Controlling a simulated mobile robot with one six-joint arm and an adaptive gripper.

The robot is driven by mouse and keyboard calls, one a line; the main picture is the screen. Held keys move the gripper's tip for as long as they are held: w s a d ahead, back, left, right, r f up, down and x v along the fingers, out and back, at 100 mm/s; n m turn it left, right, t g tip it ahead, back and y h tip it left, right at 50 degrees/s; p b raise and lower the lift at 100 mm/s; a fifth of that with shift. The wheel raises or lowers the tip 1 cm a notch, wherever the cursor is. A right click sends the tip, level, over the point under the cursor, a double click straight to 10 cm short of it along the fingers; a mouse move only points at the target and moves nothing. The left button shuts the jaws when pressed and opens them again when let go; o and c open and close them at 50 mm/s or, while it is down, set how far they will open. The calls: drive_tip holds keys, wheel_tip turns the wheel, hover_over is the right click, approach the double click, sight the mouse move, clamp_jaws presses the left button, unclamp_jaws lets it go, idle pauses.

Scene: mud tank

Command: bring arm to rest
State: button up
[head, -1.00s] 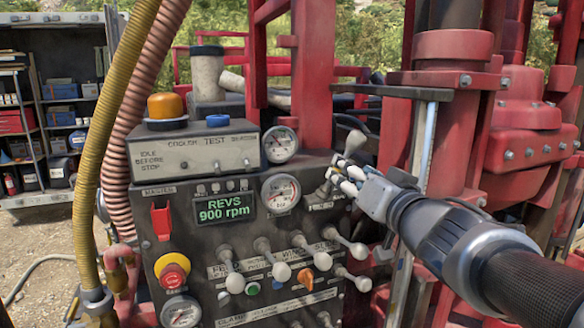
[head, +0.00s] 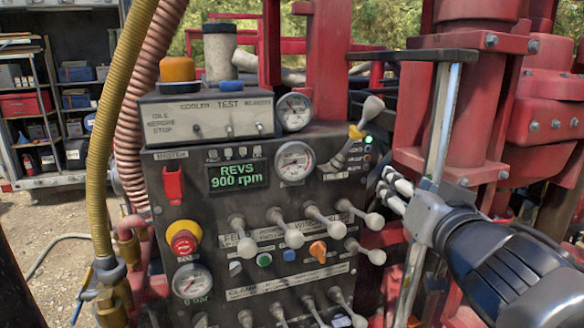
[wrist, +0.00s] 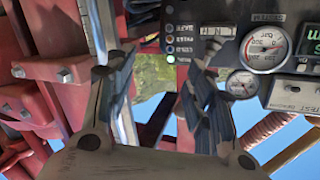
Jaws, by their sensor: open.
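My gripper (head: 392,188) is at the right edge of the control panel (head: 205,265) in the head view, below the large lever. The wrist view shows its two fingers (wrist: 160,85) apart with nothing between them. The display (head: 238,175) reads REVS 900 rpm.
Several white-knobbed levers (head: 283,229) stick out of the panel to the left of my gripper. A red emergency button (head: 184,240) is at lower left. A red mast (head: 455,120) and a metal rail (head: 437,140) stand close by my arm. Hoses (head: 106,150) hang at left.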

drive_tip(key=s+d+f+g+h+b, duration=0.1)
drive_tip(key=s+f+g+b, duration=0.35)
drive_tip(key=f, duration=0.85)
drive_tip(key=s+f+g+h+b, duration=0.2)
drive_tip(key=s+f+b, duration=0.4)
drive_tip(key=f, duration=0.6)
drive_tip(key=s+a+f+n+g+y+b, duration=0.1)
drive_tip(key=s+a+f+g+b, duration=0.1)
drive_tip(key=s+f, duration=0.4)
drive_tip(key=s+a+f+n+g+y+b, duration=0.1)
drive_tip(key=s+a+f+n+g+y, duration=0.1)
drive_tip(key=s+a+f+g, duration=0.2)
drive_tip(key=s+f, duration=0.3)
drive_tip(key=f, duration=0.1)
drive_tip(key=shift+a+f+n+b, duration=0.25)
drive_tip(key=shift+a+n+b, duration=0.05)
drive_tip(key=shift+a+b, duration=0.1)
